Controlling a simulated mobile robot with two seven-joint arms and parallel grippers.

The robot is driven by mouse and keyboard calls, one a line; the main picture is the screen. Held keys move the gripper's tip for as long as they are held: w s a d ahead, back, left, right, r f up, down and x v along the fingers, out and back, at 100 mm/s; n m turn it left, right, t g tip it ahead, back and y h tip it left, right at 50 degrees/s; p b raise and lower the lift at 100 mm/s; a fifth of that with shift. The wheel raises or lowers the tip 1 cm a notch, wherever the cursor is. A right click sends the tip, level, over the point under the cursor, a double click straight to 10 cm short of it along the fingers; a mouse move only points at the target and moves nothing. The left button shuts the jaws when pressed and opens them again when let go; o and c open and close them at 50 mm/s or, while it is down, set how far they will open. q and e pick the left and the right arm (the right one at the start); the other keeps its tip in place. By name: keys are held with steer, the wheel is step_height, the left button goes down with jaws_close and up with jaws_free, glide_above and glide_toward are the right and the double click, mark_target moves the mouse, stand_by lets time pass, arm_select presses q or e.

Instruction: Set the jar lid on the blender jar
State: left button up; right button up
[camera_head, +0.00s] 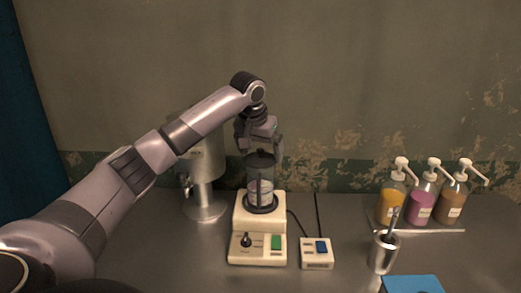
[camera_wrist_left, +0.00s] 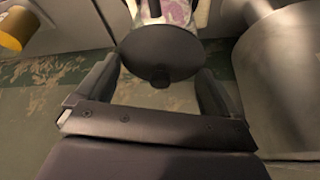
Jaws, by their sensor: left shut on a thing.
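The blender jar (camera_head: 261,188) is a clear vessel standing upright on the cream blender base (camera_head: 259,238), which has a black knob and a green switch. My left gripper (camera_head: 262,150) is directly above the jar, pointing down. It is shut on the dark round jar lid (camera_wrist_left: 160,50), held between both fingers (camera_wrist_left: 158,88) in the left wrist view. In the head view the lid (camera_head: 260,160) appears at or just above the jar's top; I cannot tell whether it touches the rim. My right gripper is not in view.
A metal dispenser (camera_head: 206,165) stands close behind left of the blender. A small box with a blue switch (camera_head: 317,252) sits to its right. A metal cup (camera_head: 383,252) with utensils, a blue item (camera_head: 411,285) and pump bottles (camera_head: 421,202) stand further right. The front middle table is clear.

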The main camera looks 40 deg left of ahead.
arm_select(q)
steer(key=shift+f, duration=0.1)
stand_by(0.5)
steer(key=o, duration=0.6)
steer(key=shift+o, duration=0.2)
steer(key=shift+r, duration=3.05)
